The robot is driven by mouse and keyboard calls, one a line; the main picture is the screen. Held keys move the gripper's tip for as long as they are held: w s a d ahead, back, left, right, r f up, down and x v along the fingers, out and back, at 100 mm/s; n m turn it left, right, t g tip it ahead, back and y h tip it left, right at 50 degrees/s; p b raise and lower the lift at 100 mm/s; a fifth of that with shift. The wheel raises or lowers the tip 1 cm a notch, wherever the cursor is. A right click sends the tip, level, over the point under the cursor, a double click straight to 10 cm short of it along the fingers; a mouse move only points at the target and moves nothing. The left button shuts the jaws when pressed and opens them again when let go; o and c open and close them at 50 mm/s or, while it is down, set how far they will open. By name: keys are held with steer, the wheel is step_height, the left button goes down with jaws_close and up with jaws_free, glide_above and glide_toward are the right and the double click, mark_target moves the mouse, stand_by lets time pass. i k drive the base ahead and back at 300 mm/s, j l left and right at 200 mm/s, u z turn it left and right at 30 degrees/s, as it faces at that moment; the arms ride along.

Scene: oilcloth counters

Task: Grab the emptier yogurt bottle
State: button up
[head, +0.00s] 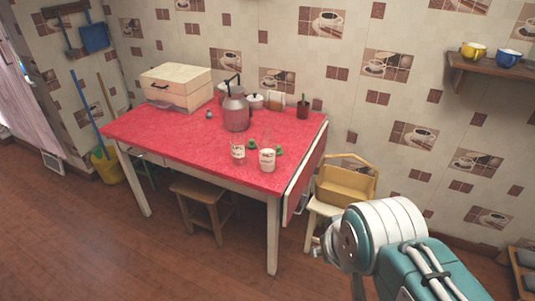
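Two small clear yogurt bottles with printed labels stand upright near the front edge of the red table. The left bottle (238,152) is slightly farther back, and the right bottle (267,159) is nearer the front right corner. Both show white in the lower part and clear glass above; their exact fill levels are too small to compare surely. My gripper (322,250) is low at the right, in front of and below the table's right end, well apart from both bottles. It is mostly hidden by my wrist, so its fingers cannot be made out.
Green pieces (252,145) lie beside the bottles on the red table (175,143). A large metal can (236,112) stands behind them, with a white box (175,84) at the back left. A yellow basket (345,184) on a stool (318,212) stands right of the table.

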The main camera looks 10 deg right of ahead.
mark_target(239, 140)
steer(key=i+j, duration=0.15)
steer(key=i, duration=0.4)
steer(key=i+j, duration=0.15)
steer(key=i, duration=0.4)
steer(key=i+j, duration=0.15)
steer(key=i, duration=0.4)
steer(key=j+u, duration=0.05)
